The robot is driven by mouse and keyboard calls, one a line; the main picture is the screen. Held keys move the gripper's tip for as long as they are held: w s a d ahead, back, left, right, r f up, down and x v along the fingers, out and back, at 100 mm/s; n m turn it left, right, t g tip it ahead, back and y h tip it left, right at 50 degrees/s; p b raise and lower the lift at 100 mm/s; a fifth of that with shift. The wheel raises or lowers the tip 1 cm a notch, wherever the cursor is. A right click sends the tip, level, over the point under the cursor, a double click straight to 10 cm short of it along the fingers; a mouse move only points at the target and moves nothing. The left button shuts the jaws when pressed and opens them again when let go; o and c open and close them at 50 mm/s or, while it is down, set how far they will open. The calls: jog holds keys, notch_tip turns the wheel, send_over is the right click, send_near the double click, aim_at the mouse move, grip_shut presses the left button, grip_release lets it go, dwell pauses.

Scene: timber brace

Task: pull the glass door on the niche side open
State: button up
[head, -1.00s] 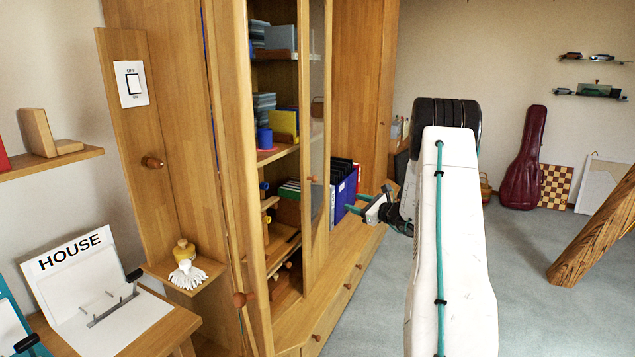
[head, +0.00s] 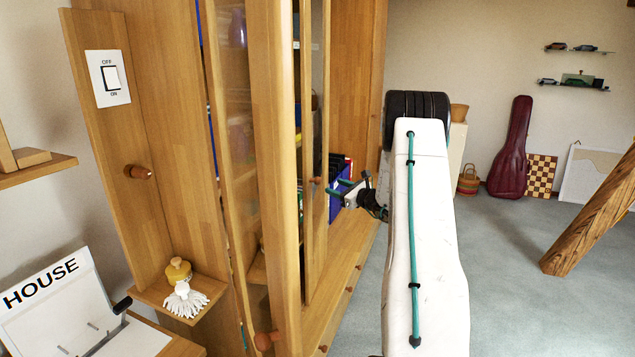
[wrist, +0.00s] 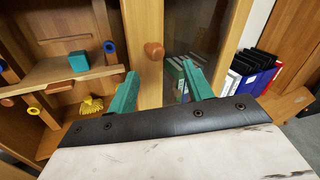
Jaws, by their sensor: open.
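The niche-side glass door (head: 317,120) is a narrow wooden frame with a glass pane, seen almost edge-on in the head view. In the wrist view its pane (wrist: 202,35) shows right of a wooden stile (wrist: 146,18). Its round brown knob (wrist: 153,50) sits on that stile and also shows in the head view (head: 317,181). My gripper (wrist: 158,70) is open, with teal fingers on either side of the knob's line. The knob appears just beyond the fingertips, not gripped. I cannot tell whether the door is fully closed.
Another glass door (head: 285,150) with a low knob (head: 267,341) stands swung out at the near left. Shelves with small objects (wrist: 78,62) lie left of the niche-side door. Binders (wrist: 255,72) stand in the niche at right.

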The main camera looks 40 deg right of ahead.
aim_at(320, 182)
jog(key=w, duration=0.7)
jog(key=shift+w+a, duration=0.15)
jog(key=shift+a, duration=0.25)
